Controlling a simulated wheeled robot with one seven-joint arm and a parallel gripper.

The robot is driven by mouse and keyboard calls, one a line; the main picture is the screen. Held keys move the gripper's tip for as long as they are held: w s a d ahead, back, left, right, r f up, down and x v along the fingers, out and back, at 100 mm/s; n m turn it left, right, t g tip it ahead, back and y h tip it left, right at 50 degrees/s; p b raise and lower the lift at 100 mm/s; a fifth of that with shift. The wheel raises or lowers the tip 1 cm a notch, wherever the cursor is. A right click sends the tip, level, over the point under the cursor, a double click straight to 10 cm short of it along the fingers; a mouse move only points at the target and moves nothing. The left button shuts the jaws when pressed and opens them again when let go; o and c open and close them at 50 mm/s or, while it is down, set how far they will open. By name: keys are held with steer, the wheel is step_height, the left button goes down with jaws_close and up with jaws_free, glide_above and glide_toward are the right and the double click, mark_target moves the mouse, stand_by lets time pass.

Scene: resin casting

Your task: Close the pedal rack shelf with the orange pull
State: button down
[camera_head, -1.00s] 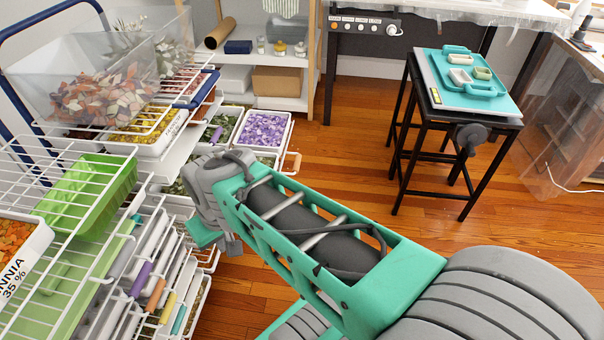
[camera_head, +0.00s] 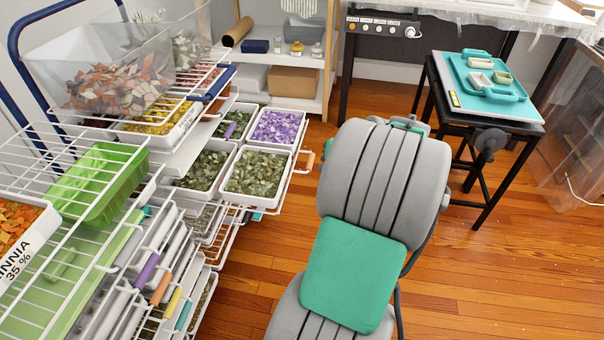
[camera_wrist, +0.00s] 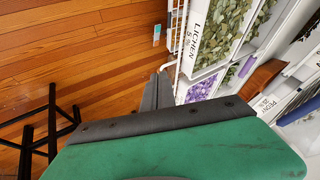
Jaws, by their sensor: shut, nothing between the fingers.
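A wire shelf (camera_head: 283,187) is slid out of the far pedal rack, carrying white trays of green and purple petals. A pale orange pull (camera_head: 306,161) sits at its right end. Another orange pull (camera_head: 160,289) is on the near rack, between a purple one and a yellow one; that shelf looks pushed in. In the wrist view my gripper (camera_wrist: 159,76) is shut and empty, its fingertips close to the white wire edge (camera_wrist: 178,70) beside a tray labelled LICHEN (camera_wrist: 203,40). Whether they touch it I cannot tell. In the head view my arm hides the gripper.
A green bin (camera_head: 97,185) and a labelled tray of orange petals (camera_head: 20,240) sit on the near rack's top. A black stand with a teal tray (camera_head: 485,75) is at the right.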

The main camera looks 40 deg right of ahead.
steer(key=w+a+f+b, duration=0.2)
steer(key=w+f+b, duration=0.2)
steer(key=w+f, duration=0.3)
steer(key=shift+w+a+f, duration=0.15)
steer(key=shift+w+f, duration=0.25)
steer(key=shift+w, duration=0.7)
steer(key=shift+w+a, duration=0.1)
